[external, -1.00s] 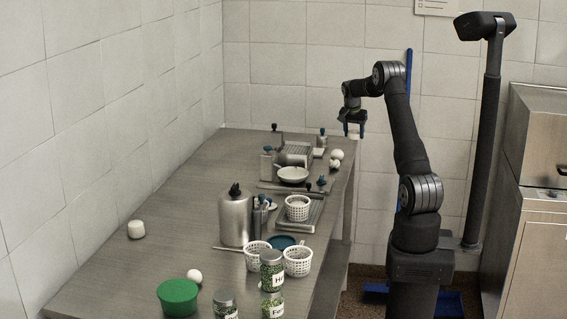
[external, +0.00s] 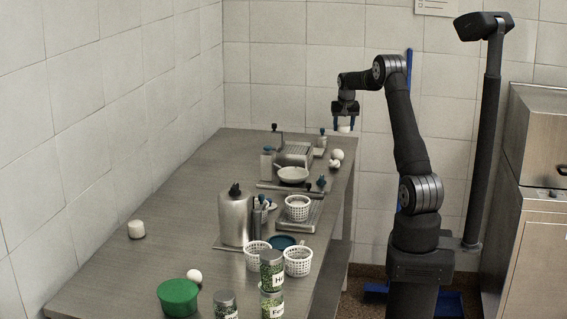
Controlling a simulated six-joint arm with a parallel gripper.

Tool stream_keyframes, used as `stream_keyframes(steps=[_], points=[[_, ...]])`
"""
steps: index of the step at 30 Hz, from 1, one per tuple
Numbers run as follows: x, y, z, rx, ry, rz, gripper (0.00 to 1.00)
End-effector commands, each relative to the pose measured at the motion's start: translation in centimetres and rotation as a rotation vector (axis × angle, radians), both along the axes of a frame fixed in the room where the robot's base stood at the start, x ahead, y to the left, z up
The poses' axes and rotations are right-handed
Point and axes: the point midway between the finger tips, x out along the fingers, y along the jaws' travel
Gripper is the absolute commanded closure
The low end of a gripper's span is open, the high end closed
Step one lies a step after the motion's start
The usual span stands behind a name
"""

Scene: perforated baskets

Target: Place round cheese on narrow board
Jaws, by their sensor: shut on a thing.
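My gripper (external: 345,122) is in the air above the far right end of the table. It is shut on a small pale piece (external: 344,129), which shows between the blue fingertips and looks like the round cheese. Its full shape is hidden by the fingers. The held piece is apart from the things on the table. A small light flat piece (external: 319,152) lies at the far end, beside a small bottle; it may be the narrow board, but it is too small to be sure.
White round items (external: 336,155) lie at the table's right edge. A grater (external: 295,152), a pan (external: 293,174) and perforated baskets (external: 297,262) crowd the right side. A metal canister (external: 235,218) and a green tub (external: 178,297) stand nearer. The table's left side is mostly clear.

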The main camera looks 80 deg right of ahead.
Motion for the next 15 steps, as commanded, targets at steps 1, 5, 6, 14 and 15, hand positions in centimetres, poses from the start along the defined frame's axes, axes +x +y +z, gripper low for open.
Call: stream_keyframes(steps=[1,5,6,14,15], points=[[1.2,0.2,-0.8,0.003,0.001,0.004,0.71],[4.2,0.3,-2.7,0.002,0.002,0.004,0.71],[5.1,0.4,-3.2,0.001,0.001,0.003,0.71],[9.4,0.6,-5.8,0.0,0.001,-0.001,0.71],[9.7,0.6,-5.9,0.0,0.001,-0.001,0.71]])
